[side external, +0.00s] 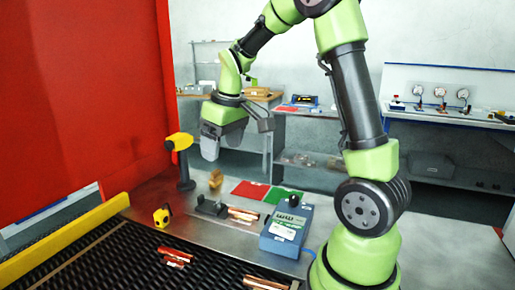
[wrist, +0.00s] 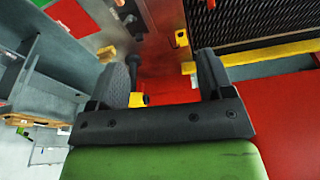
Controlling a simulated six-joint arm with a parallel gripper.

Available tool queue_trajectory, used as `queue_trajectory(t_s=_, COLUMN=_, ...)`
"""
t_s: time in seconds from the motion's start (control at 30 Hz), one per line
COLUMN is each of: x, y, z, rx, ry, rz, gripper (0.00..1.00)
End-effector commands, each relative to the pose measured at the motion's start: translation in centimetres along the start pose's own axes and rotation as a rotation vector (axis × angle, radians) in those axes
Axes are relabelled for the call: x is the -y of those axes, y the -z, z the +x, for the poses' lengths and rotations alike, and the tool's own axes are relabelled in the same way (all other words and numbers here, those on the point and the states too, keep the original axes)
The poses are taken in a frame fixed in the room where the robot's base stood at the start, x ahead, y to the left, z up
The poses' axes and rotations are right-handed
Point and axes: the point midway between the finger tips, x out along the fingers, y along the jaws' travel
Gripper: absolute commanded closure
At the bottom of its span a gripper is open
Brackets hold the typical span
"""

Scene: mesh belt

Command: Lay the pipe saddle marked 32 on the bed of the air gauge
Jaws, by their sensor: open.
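My gripper (side external: 238,138) is open and empty, raised well above the table at the left of my arm. In the wrist view its two fingers (wrist: 163,72) stand apart with nothing between them. Copper-coloured pieces, perhaps the pipe saddles, lie on the mesh belt (side external: 178,257), on its front part (side external: 265,283) and on the steel table (side external: 242,214). No number 32 can be read on any. A blue box with a display and black knob (side external: 287,229), perhaps the air gauge, stands on the table. A dark cradle-like fixture (side external: 211,207), possibly its bed, is to its left.
A yellow-headed post (side external: 181,158) and a small yellow-black item (side external: 162,216) stand by the belt's yellow rail (side external: 66,242). Red (side external: 250,190) and green (side external: 283,195) patches lie behind the fixture. A red wall (side external: 80,100) bounds the left.

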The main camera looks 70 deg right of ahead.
Motion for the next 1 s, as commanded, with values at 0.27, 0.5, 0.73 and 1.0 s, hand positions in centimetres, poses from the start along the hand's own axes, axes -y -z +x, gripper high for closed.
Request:
queue_trajectory(t_s=0.27, x=8.9, y=-6.7, z=-8.3, rx=-0.229, ry=0.116, rz=0.127, gripper=0.26)
queue_trajectory(t_s=0.5, x=12.1, y=-12.7, z=-10.1, rx=-0.333, ry=0.255, rz=0.220, gripper=0.26)
queue_trajectory(t_s=0.73, x=12.7, y=-14.4, z=-10.1, rx=-0.351, ry=0.301, rz=0.251, gripper=0.26)
queue_trajectory(t_s=1.0, x=12.7, y=-14.3, z=-10.1, rx=-0.351, ry=0.300, rz=0.251, gripper=0.26)
